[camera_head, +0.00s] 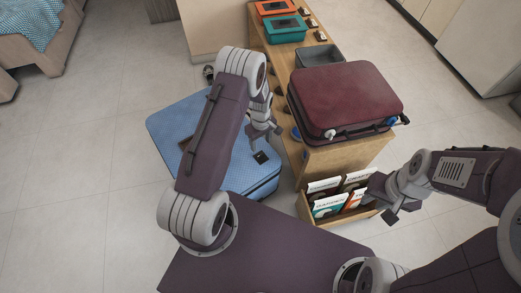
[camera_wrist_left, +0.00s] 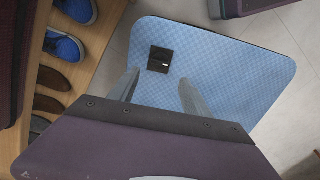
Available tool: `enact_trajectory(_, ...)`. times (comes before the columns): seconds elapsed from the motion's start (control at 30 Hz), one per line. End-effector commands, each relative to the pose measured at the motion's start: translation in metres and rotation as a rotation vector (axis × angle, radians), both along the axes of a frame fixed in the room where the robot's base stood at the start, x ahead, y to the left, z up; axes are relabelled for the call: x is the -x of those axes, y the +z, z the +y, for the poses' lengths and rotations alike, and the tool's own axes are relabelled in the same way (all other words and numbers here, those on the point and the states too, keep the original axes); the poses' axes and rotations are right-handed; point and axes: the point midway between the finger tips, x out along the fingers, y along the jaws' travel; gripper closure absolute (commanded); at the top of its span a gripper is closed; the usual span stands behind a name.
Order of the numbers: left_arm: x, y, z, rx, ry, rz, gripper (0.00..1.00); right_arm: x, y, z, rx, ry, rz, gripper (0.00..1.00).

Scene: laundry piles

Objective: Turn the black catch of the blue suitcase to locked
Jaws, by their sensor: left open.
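The blue suitcase (camera_head: 165,122) lies flat on the floor, partly hidden behind my left arm. Its black catch (camera_head: 261,157) is a small dark square on the top face, near the edge closest to me. In the left wrist view the suitcase (camera_wrist_left: 235,65) shows a checked blue surface, and the catch (camera_wrist_left: 160,60) bears a small pale mark. My left gripper (camera_head: 266,133) is open and empty above the suitcase, near the catch. In the wrist view its two fingers (camera_wrist_left: 159,90) stand apart, with the catch beyond their tips. My right gripper (camera_head: 382,203) is away to the right.
A wooden bench (camera_head: 340,157) stands right of the suitcase, bearing a maroon suitcase (camera_head: 345,95), a grey bin (camera_head: 318,55), and teal (camera_head: 285,30) and orange boxes. Shoes (camera_wrist_left: 63,47) sit in its side. A wooden crate (camera_head: 345,218) of folders is near my right gripper. Floor at left is clear.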

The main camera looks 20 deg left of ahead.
Motion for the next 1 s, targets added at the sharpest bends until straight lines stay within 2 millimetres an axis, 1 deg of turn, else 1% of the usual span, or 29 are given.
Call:
enact_trajectory(0.3, 0.0, -0.064, 0.0, 0.0, 0.0, 0.001, 0.44, 0.0, -0.032, 0.0, 0.0, 0.0, 0.0, 0.72)
enact_trajectory(0.4, 0.0, -0.08, 0.0, 0.0, 0.0, 0.0, 0.44, 0.0, -0.038, 0.0, 0.0, 0.0, 0.0, 0.72)
enact_trajectory(0.53, 0.0, -0.09, 0.0, 0.0, 0.0, 0.0, 0.44, 0.0, -0.042, 0.0, 0.0, 0.0, 0.0, 0.72)
enact_trajectory(0.8, 0.0, -0.09, 0.0, 0.001, 0.0, -0.001, 0.44, 0.0, -0.041, 0.0, 0.0, 0.0, 0.0, 0.72)
enact_trajectory(0.83, 0.0, -0.09, 0.0, 0.001, 0.0, -0.001, 0.49, 0.0, -0.041, 0.0, 0.0, 0.0, 0.0, 0.72)
enact_trajectory(0.87, 0.0, -0.09, 0.0, 0.001, 0.0, -0.001, 0.58, 0.0, -0.041, 0.0, 0.0, 0.0, 0.0, 0.72)
enact_trajectory(0.9, 0.0, -0.09, 0.0, 0.001, 0.0, -0.001, 0.69, 0.0, -0.041, 0.0, 0.0, 0.0, 0.0, 0.72)
enact_trajectory(0.97, 0.0, -0.09, 0.0, 0.001, 0.0, -0.001, 0.85, 0.0, -0.041, 0.0, 0.0, 0.0, 0.0, 0.72)
enact_trajectory(1.0, 0.0, -0.09, 0.0, 0.001, 0.0, -0.001, 0.96, 0.0, -0.041, 0.0, 0.0, 0.0, 0.0, 0.72)
